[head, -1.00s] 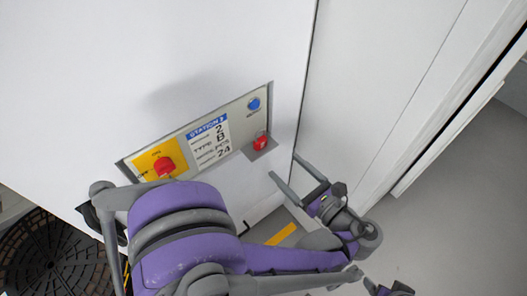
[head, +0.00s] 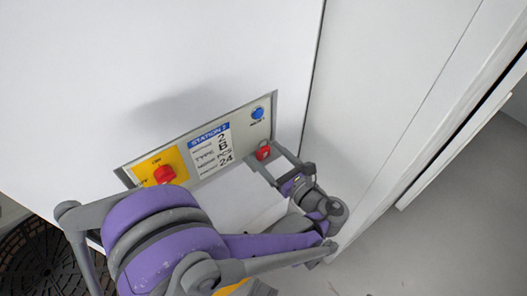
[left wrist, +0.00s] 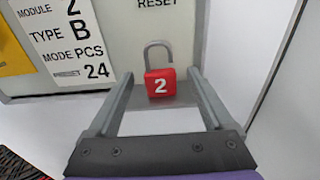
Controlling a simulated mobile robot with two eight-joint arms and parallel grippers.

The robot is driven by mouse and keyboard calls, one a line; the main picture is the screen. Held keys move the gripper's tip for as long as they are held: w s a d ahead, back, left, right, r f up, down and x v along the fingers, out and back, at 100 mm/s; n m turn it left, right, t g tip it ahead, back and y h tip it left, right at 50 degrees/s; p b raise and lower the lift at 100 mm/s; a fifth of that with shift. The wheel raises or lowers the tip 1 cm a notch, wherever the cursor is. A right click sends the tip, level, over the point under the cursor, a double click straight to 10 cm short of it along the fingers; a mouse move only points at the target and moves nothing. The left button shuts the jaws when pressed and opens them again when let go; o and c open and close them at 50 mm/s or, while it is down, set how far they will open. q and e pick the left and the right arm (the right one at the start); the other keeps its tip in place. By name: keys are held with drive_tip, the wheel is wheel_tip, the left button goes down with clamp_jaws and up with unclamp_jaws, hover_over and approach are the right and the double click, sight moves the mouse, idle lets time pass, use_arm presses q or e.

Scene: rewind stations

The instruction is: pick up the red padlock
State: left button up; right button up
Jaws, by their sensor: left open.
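The red padlock (head: 263,153) sits at the lower right of the station panel, just below the blue reset button. In the left wrist view the padlock (left wrist: 160,84) shows a white "2" and a grey shackle that stands open above it. My left gripper (head: 264,157) is open, its fingers reaching toward the panel. In the left wrist view the fingers of this gripper (left wrist: 159,75) lie on either side of the padlock, with a gap on each side. My right gripper does not show.
The station panel (head: 205,175) carries a red rotary switch (head: 165,174) on yellow, a label and a blue button (head: 257,113). A white wall (head: 375,80) stands close on the right. A dark round grate (head: 35,262) lies at lower left. Grey floor (head: 440,210) is clear at right.

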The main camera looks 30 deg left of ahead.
use_arm(q)
clamp_jaws()
idle(0.4)
wheel_tip(320, 180, up, 18)
drive_tip(key=p, duration=0.5)
